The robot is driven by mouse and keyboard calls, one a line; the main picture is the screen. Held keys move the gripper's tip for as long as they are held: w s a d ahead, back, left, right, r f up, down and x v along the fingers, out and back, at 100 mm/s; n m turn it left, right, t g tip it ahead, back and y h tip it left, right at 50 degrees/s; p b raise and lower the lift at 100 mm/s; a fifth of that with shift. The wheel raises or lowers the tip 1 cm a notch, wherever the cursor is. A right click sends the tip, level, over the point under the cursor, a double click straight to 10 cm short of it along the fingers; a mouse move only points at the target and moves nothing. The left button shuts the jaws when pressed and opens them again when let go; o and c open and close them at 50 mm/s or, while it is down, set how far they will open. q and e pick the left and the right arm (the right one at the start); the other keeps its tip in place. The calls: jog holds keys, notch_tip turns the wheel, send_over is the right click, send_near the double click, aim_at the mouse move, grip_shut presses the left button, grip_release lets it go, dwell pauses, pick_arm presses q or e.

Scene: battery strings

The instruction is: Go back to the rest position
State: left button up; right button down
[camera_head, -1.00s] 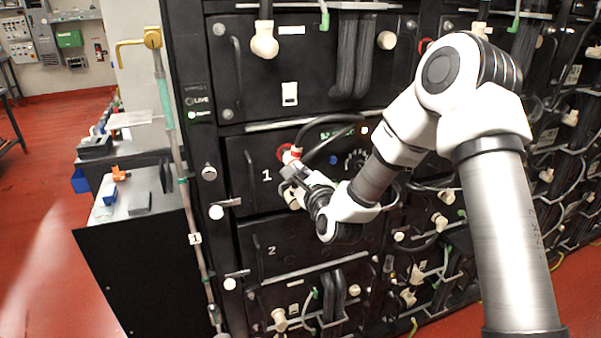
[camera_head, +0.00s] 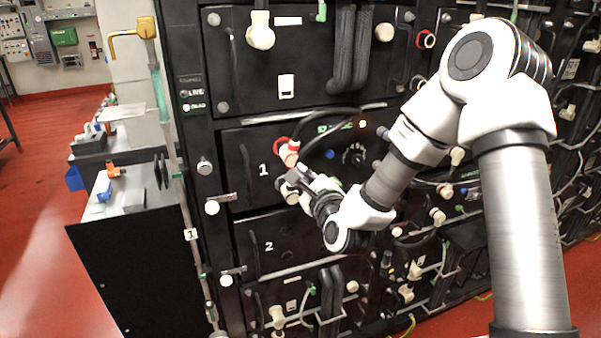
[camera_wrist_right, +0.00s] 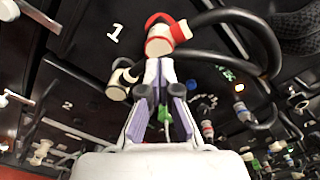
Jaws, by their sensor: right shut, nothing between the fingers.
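My right gripper (camera_head: 292,180) is in front of the black battery module marked 1 (camera_head: 240,190), just below a red-and-white cable plug (camera_head: 289,152). In the right wrist view its fingers (camera_wrist_right: 159,68) meet at the tips, with nothing seen between them. The red-ringed plug (camera_wrist_right: 165,36) is just beyond the fingertips, and a white plug with a black cable (camera_wrist_right: 121,82) is to their left. I cannot tell whether the fingertips touch the red-ringed plug. My left gripper is not in view.
The black battery rack (camera_head: 180,60) fills the middle and right, with protruding knobs, plugs and looping cables. A workbench (camera_head: 130,208) with small tools stands at left. A yellow-handled pole (camera_head: 146,28) stands by the rack's left edge. Red floor (camera_head: 40,220) is open at far left.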

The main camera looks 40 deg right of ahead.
jog(key=s+a+f+n+g+y, duration=0.1)
jog(key=s+a+f+n+g, duration=0.25)
jog(key=f, duration=0.65)
jog(key=s+a+f+n+g+y, duration=0.15)
jog(key=s+f, duration=0.25)
jog(key=f, duration=0.6)
jog(key=s+a+f+n+g+y, duration=0.1)
jog(key=s+a+f+n+g, duration=0.25)
jog(key=f, duration=0.75)
jog(key=s+a+f+n+g, duration=0.2)
jog(key=s+f+n+g, duration=0.2)
jog(key=s+n, duration=0.6)
jog(key=s+a+f+n+g, duration=0.2)
jog(key=s+f+n+g, duration=0.3)
jog(key=s+n, duration=0.5)
jog(key=shift+s+a+f+n, duration=0.3)
jog(key=shift+s+f, duration=0.3)
jog(key=shift+s, duration=0.4)
jog(key=shift+d+y, duration=0.1)
jog(key=shift+y, duration=0.15)
